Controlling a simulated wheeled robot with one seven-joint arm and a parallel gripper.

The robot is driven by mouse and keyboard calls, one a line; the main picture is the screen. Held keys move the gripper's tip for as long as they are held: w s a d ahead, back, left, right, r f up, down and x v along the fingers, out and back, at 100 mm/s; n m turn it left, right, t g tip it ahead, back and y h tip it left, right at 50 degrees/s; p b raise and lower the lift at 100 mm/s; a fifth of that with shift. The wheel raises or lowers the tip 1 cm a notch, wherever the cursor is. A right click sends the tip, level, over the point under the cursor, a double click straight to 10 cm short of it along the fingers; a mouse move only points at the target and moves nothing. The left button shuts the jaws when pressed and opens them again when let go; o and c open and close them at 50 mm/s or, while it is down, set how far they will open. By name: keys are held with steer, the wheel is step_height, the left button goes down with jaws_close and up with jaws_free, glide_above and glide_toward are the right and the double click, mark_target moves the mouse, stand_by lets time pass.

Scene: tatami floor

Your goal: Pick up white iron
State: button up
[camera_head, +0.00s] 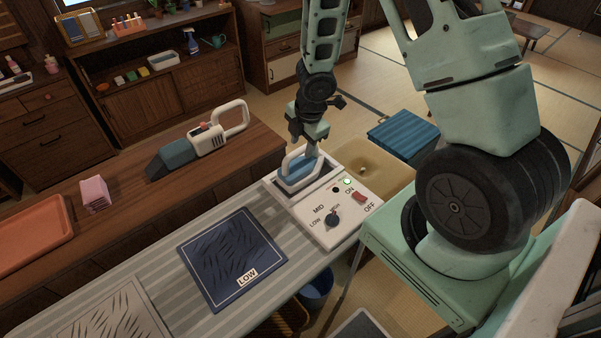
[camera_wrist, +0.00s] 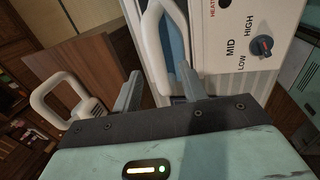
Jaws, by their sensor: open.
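The white iron (camera_head: 296,173), with a white loop handle and a blue body, rests on the left part of the white control panel unit at the board's end. In the wrist view its white handle (camera_wrist: 152,45) reaches down between my two fingers. My gripper (camera_head: 311,150) is just above the iron in the head view. In the wrist view my gripper (camera_wrist: 159,74) is open, with a finger on either side of the handle. I cannot tell whether a finger touches it. My gripper hides part of the iron.
The control panel (camera_head: 338,205) has a knob, a red switch and a lit green lamp. A dark blue cloth (camera_head: 232,262) marked LOW lies on the striped board. A handheld vacuum (camera_head: 200,142) lies on the wooden counter behind. A blue-lidded box (camera_head: 403,134) stands at right.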

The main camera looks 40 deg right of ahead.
mark_target(300, 148)
steer(key=f, duration=0.2)
steer(key=w+f+b, duration=0.1)
steer(key=f, duration=0.1)
jaws_close()
steer(key=shift+r, duration=0.1)
stand_by(1.3)
